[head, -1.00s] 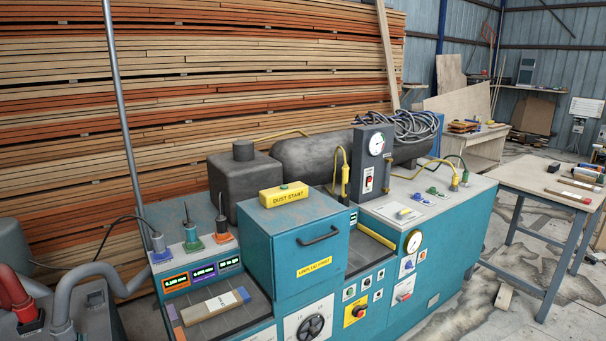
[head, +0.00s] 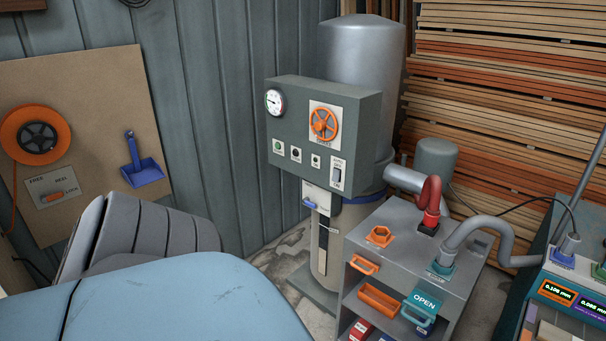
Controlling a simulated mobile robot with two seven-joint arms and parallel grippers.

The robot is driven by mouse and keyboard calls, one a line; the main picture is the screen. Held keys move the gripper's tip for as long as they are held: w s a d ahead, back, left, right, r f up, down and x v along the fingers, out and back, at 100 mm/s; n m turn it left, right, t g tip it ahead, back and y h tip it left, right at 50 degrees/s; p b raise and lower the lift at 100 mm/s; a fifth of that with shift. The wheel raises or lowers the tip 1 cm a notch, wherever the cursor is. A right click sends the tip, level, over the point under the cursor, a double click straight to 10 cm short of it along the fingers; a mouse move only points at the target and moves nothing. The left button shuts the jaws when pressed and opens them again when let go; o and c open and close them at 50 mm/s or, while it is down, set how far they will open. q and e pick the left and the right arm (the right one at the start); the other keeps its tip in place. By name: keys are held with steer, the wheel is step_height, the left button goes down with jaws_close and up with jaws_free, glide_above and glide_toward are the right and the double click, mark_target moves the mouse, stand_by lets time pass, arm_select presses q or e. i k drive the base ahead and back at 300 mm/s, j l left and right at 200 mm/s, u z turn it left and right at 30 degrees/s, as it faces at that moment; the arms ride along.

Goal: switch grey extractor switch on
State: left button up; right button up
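The grey extractor (head: 360,50) stands upright against the wall in the head view, with a dark grey control box (head: 300,92) on its front. A grey switch (head: 337,173) on a white label plate sits at the lower right of the box face. Its lettering is too small to read surely, so I cannot tell its position. An orange handwheel (head: 323,122) is above it, and a round gauge (head: 275,101) is at the box's upper left. Neither of my grippers is in view, and nothing touches the switch.
A grey cabinet (head: 455,285) with orange handles and hoses stands in front of the extractor at right. A wall board (head: 90,95) at left holds an orange reel (head: 35,135), a blue dustpan (head: 142,168) and a lever plate (head: 50,188). Stacked planks (head: 510,120) fill the back right.

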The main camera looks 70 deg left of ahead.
mark_target(336, 172)
steer(key=u, duration=1.9)
